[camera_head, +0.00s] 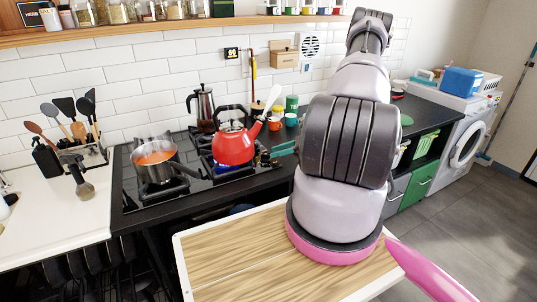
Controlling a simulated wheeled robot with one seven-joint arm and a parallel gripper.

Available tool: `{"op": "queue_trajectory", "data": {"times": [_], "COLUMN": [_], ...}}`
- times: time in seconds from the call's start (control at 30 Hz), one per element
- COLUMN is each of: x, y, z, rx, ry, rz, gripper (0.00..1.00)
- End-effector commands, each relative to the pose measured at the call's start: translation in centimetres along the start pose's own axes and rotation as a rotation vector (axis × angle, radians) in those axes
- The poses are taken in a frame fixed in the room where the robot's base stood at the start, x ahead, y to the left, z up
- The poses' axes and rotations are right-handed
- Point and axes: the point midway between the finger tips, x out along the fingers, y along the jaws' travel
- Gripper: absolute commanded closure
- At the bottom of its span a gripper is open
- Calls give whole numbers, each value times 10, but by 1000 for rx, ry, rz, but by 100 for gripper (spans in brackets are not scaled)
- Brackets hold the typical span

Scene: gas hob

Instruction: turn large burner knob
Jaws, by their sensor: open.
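The black gas hob (133,196) is set in the counter at the left. A red kettle (235,147) stands on its right side, with a blue flame below it. Small dark burner knobs (264,158) sit at the hob's right end. I cannot tell which is the large burner's knob or how it is turned. My gripper (277,149) has teal fingers that point left, just right of the knobs. It is open and looks empty. The rest of the gripper is hidden behind my arm, and I cannot tell whether the fingers touch a knob.
A steaming pot (158,170) of orange liquid stands on the hob's left side. A utensil rack (84,155) is at the left. The counter strip in front of the hob is clear.

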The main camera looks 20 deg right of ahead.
Motion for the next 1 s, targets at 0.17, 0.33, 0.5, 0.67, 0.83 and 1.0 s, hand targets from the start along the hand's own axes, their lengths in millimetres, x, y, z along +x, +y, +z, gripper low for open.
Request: {"op": "queue_trajectory", "data": {"times": [0.17, 0.33, 0.5, 0.67, 0.83, 1.0], "x": [26, 37, 39, 38, 38, 38], "y": [0, 0, 0, 0, 0, 0], "z": [0, 0, 0, 0, 0, 0], "rx": [-2, -2, -3, -3, -3, 0], "ry": [0, 0, 1, 1, 1, 0], "rz": [2, 0, 0, 0, 0, -5], "gripper": [54, 54, 54, 73, 100, 100]}}
